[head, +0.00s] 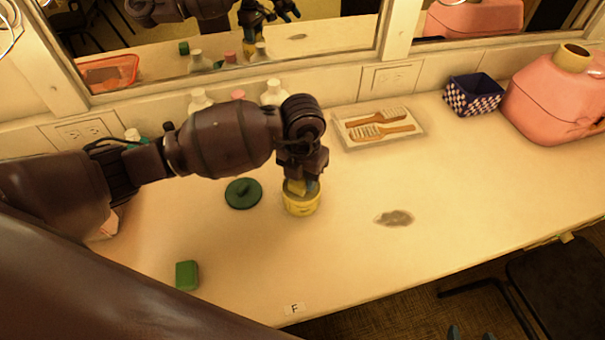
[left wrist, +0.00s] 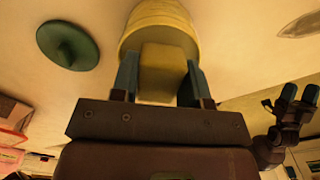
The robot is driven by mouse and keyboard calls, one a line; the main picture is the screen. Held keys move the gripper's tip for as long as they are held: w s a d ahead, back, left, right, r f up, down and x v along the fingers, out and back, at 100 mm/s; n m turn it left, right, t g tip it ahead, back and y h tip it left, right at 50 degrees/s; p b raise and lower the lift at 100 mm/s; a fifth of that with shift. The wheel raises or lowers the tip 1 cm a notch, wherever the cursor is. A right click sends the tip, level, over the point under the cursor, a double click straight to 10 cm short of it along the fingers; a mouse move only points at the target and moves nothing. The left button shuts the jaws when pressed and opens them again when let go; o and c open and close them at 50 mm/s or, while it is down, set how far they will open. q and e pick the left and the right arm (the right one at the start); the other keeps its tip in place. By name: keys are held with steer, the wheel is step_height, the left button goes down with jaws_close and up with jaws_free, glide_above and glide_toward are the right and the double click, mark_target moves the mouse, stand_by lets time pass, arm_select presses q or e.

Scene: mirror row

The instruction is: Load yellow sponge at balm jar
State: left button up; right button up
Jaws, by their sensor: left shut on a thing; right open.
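A yellow sponge (left wrist: 163,70) is between the fingers of my left gripper (left wrist: 160,82), which is shut on it. In the head view the left gripper (head: 301,186) points down over the open balm jar (head: 302,206), a pale yellow round pot. The sponge (head: 294,187) shows at the jar's mouth; its lower end is hidden, so I cannot tell how deep it sits. The jar (left wrist: 158,18) is also in the left wrist view. My right gripper (left wrist: 286,97) is open and empty, away from the jar; its blue fingertips (head: 470,333) show at the head view's bottom edge.
A dark green lid (head: 243,194) lies left of the jar, a green sponge (head: 187,275) nearer the front edge. A grey smear (head: 394,217) is to the right. A brush tray (head: 350,143), checked box (head: 473,94) and pink jug (head: 555,100) stand along the back.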

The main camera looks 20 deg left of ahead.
steer(key=shift+s+f, duration=0.1)
steer(key=shift+f, duration=0.2)
arm_select(q)
steer(key=shift+f, duration=0.35)
stand_by(0.3)
steer(key=shift+f, duration=0.15)
arm_select(e)
steer(key=shift+s+f, duration=0.1)
steer(key=shift+f, duration=0.1)
arm_select(q)
steer(key=shift+f, duration=0.1)
arm_select(e)
steer(key=shift+r, duration=0.3)
stand_by(1.0)
arm_select(q)
steer(key=shift+r+p, duration=0.55)
steer(key=shift+r, duration=0.3)
steer(key=shift+r+p, duration=1.85)
steer(key=shift+r, duration=0.95)
arm_select(e)
step_height(320, 180, up, 7)
steer(key=w, duration=0.1)
steer(key=shift+w+t, duration=0.3)
steer(key=shift+w, duration=0.1)
arm_select(q)
steer(key=shift+f, duration=0.1)
arm_select(e)
steer(key=shift+f, duration=0.3)
